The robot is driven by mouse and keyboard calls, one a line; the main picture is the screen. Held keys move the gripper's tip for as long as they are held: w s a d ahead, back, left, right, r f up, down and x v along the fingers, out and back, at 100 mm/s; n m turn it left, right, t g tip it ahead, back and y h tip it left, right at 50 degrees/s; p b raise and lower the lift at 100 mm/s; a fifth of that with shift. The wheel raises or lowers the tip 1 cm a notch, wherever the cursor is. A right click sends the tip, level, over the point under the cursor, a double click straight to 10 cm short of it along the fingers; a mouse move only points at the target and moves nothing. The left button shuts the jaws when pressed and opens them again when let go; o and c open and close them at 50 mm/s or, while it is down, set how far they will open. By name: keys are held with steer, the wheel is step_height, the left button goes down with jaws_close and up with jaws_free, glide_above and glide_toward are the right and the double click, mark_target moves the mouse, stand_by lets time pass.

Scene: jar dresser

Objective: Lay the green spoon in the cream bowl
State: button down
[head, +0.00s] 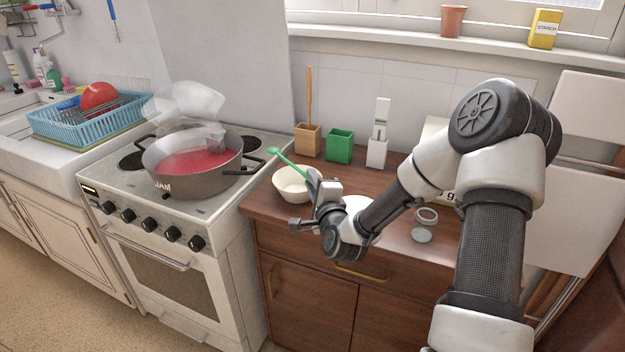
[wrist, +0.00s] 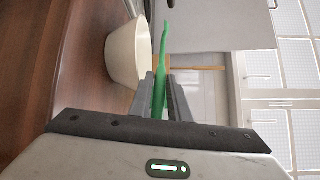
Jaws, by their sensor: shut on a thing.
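The green spoon (head: 291,161) is held in my gripper (head: 314,183), its far end pointing up and left over the cream bowl's area in the head view. In the wrist view the green spoon (wrist: 163,62) stands between the two fingers of my gripper (wrist: 162,82), which are shut on it. The cream bowl (head: 291,189) sits on the brown dresser top (head: 262,208), just left of my gripper. In the wrist view the cream bowl (wrist: 126,54) is left of the spoon. The inside of the bowl is partly visible and looks empty.
A wooden box (head: 308,141) with an upright wooden utensil, a green box (head: 339,147) and a white box (head: 377,154) stand behind the bowl. A glass jar (head: 424,227) stands to the right. A steaming jam pot (head: 190,178) is on the stove at left.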

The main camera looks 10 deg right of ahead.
steer(key=shift+s+f+b, duration=0.1)
steer(key=shift+f+b, duration=0.35)
steer(key=shift+f, duration=0.15)
stand_by(0.3)
steer(key=shift+s+f+b, duration=0.2)
steer(key=shift+f+b, duration=0.35)
steer(key=shift+f, duration=0.35)
steer(key=c, duration=1.6)
jaws_free()
steer(key=shift+w+f, duration=0.15)
steer(key=shift+r, duration=0.25)
